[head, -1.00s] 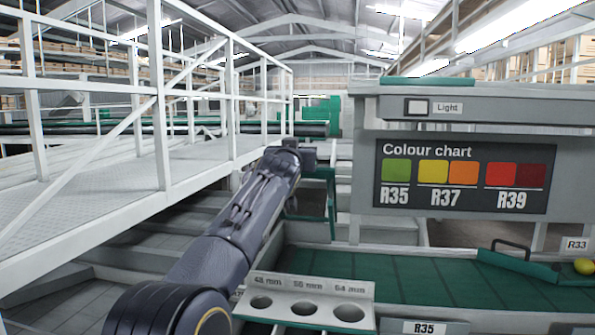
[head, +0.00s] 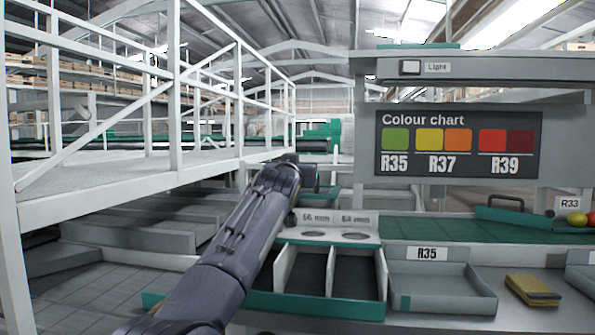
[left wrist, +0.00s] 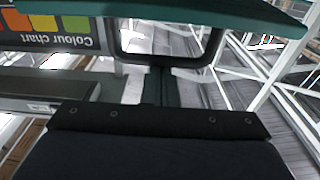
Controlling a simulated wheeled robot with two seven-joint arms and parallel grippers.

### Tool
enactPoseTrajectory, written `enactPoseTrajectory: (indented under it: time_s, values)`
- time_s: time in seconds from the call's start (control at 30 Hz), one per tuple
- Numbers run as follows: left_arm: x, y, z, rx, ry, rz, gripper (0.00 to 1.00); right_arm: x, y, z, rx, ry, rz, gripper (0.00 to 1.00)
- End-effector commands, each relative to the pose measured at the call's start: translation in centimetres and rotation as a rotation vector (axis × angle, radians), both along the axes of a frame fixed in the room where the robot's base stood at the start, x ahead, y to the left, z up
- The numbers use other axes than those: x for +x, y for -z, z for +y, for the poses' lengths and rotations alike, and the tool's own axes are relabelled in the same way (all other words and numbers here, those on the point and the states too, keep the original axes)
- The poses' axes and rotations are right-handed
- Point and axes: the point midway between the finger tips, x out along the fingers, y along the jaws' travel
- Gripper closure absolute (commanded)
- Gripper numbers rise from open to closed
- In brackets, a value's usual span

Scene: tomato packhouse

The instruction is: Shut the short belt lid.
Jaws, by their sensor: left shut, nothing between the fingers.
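My left gripper (head: 307,178) is at the end of the dark arm in the head view, over the gap left of the colour chart stand. Its fingers are hidden there; the left wrist view shows the dark gripper body (left wrist: 160,122) and narrow shut fingers (left wrist: 155,86), with nothing held. A teal panel (left wrist: 235,17) with a dark rectangular loop crosses the top of the left wrist view; I cannot tell whether the fingers touch it. In the head view, a green board (head: 497,215) with a black loop handle lies tilted on the right belt. I cannot tell which is the short belt lid. My right gripper is out of view.
A white railed walkway (head: 130,165) stands left of my arm. The colour chart (head: 458,144) hangs at right. In front are open compartments (head: 330,250), a grey R35 tray (head: 440,285), a yellow pad (head: 532,290) and tomatoes (head: 577,219) near the R33 sign.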

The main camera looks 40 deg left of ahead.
Motion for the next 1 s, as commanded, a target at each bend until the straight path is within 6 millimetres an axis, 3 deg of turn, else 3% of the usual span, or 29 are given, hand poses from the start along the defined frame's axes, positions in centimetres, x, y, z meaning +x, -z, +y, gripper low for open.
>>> enactPoseTrajectory:
  time_s: [0.13,0.67,1.0]
  values:
    - [0.0,0.9,0.0,0.000,0.000,0.000,1.00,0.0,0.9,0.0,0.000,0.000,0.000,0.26]
    - [-0.1,0.9,-0.1,0.000,0.001,0.000,1.00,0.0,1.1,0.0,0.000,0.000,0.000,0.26]
    - [-3.3,1.7,-2.1,-0.001,0.008,-0.004,1.00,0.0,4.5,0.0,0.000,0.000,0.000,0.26]
